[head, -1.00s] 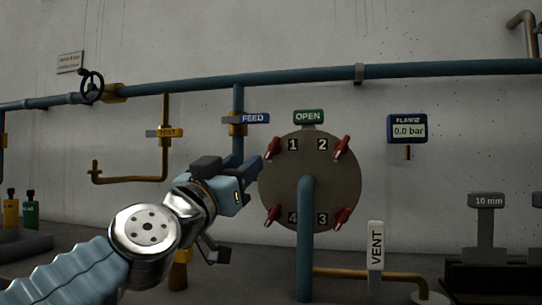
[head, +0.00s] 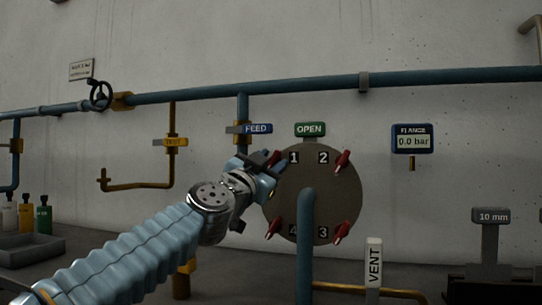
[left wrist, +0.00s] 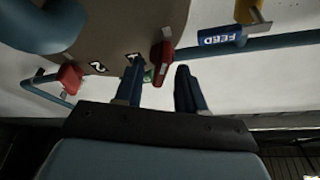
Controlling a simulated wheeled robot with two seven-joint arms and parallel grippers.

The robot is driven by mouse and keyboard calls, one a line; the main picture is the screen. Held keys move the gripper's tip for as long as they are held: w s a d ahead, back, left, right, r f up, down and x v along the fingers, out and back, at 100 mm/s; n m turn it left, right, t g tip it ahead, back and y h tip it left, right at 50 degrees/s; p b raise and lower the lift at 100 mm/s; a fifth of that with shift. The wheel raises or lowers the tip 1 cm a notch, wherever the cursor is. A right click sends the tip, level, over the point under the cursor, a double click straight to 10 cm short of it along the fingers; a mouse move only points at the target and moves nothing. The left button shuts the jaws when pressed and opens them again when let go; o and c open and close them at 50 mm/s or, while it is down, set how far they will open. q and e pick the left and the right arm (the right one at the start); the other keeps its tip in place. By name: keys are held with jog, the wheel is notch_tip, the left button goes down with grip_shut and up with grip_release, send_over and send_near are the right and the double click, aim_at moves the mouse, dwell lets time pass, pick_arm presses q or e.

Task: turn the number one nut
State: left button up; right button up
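A round grey-brown flange plate (head: 335,200) carries red nuts beside the painted numbers 1 to 4. The number one nut (head: 273,158) is at its upper left, partly hidden by my left gripper (head: 270,168) in the head view. In the left wrist view the red number one nut (left wrist: 162,60) shows between the two fingers of my left gripper (left wrist: 160,75), with a gap on the right side. The fingers are apart; I cannot tell whether one touches the nut. The number two nut (head: 342,160) is at the upper right. My right gripper is not in view.
A blue vertical pipe (head: 307,250) stands in front of the plate. A green OPEN tag (head: 310,129) and a blue FEED tag (head: 257,128) are above. A gauge (head: 412,138) reads 0.0 bar. A VENT sign (head: 374,262) stands lower right.

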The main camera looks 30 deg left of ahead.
pick_arm(q)
jog(key=shift+w+r, duration=0.1)
jog(key=shift+w, duration=0.25)
grip_shut()
jog(key=shift+m+h, duration=0.4)
grip_release()
